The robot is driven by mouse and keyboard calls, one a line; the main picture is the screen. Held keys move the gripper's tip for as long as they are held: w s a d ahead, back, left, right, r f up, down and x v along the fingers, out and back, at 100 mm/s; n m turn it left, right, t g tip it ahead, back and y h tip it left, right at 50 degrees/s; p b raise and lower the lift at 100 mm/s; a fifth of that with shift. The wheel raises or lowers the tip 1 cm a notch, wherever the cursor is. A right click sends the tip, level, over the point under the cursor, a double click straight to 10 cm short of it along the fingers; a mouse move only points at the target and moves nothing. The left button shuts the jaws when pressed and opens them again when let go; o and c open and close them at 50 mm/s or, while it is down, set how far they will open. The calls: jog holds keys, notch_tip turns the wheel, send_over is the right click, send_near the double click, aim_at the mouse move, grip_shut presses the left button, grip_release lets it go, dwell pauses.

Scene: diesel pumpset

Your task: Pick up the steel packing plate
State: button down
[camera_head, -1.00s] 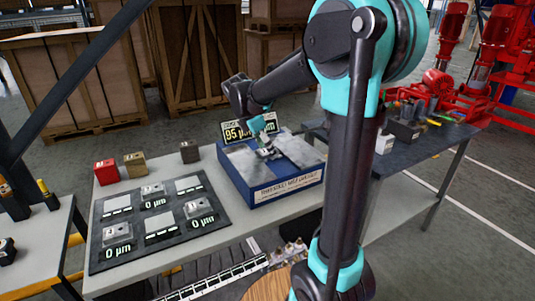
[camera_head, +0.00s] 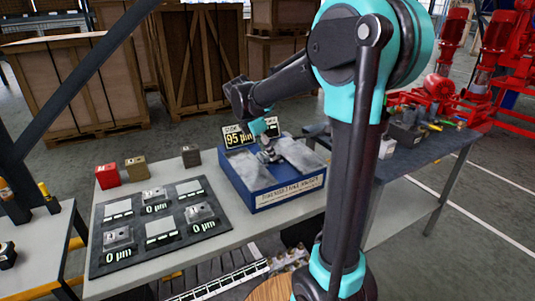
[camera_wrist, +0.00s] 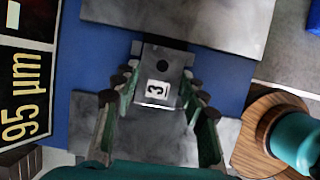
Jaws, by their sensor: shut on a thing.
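A grey steel plate (camera_wrist: 164,63) with a white label reading 3 and a dark round hole sits between my fingers in the wrist view. The plate is too small there to make out clearly. Whether it touches the tray is hard to tell.
Grey slabs (camera_head: 299,155) fill the tray's sides. A display (camera_head: 237,137) reading 95 µm stands behind it. Left is a dark board (camera_head: 181,231) with several pads and 0 µm readouts. Small red (camera_head: 107,176), tan (camera_head: 135,169) and dark (camera_head: 191,156) blocks stand behind the board.

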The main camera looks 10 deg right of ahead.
notch_tip(320, 180, up, 19)
jog(key=shift+r, duration=0.15)
dwell(0.5)
